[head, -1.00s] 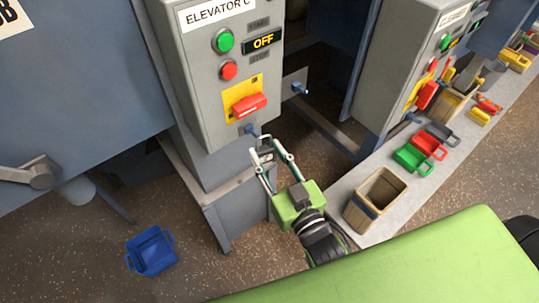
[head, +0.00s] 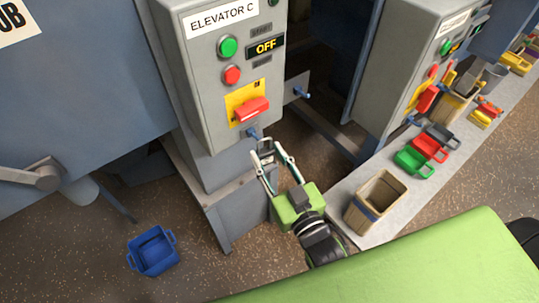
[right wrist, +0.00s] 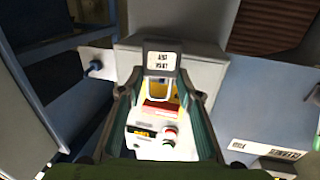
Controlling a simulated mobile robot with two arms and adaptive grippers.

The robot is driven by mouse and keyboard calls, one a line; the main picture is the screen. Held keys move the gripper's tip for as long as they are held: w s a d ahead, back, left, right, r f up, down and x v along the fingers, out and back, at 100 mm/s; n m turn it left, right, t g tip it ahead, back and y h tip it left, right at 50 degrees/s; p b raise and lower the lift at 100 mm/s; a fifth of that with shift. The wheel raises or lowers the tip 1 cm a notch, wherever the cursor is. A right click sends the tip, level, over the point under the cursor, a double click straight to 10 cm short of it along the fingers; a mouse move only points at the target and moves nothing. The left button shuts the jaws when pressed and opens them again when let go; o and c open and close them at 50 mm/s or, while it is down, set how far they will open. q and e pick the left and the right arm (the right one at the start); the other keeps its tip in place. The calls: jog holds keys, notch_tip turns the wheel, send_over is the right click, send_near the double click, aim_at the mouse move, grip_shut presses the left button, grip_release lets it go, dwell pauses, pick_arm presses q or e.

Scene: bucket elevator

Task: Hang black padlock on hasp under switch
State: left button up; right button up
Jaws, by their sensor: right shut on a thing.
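The grey panel labelled ELEVATOR C (head: 205,75) has a red switch handle (head: 252,109) on a yellow plate, with the display reading OFF. A small blue hasp (head: 253,134) sticks out just under the switch. My right gripper (head: 265,152) is just below and right of the hasp, its fingers shut on the padlock (right wrist: 161,60). In the right wrist view the padlock has a dark body with a white label, and its pale shackle loop lies in front of the switch. I cannot tell whether the shackle touches the hasp. My left gripper is not in view.
A blue peg (head: 300,92) sticks out right of the panel. A second panel (head: 400,70) stands at the right. A ledge holds a wooden bin (head: 376,202) and green (head: 413,162), red and dark trays. A blue box (head: 153,252) is on the floor at left.

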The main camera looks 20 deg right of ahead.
aim_at(264, 159)
jog(key=shift+w, duration=0.1)
jog(key=shift+w+a+p, duration=0.2)
jog(key=shift+w+a, duration=0.1)
jog(key=shift+w, duration=0.5)
jog(key=shift+w+a+p, duration=0.2)
jog(key=shift+w+a, duration=0.1)
jog(key=shift+w, duration=0.45)
jog(key=shift+f+b, duration=0.45)
jog(key=shift+f, duration=0.3)
dwell(0.4)
jog(key=o, duration=1.2)
jog(key=shift+o, duration=0.2)
jog(key=shift+s, duration=0.1)
jog(key=s+d+p, duration=0.2)
jog(key=s+d, duration=0.1)
jog(key=s, duration=0.6)
jog(key=shift+d+f, duration=0.25)
jog(key=shift+f, duration=0.05)
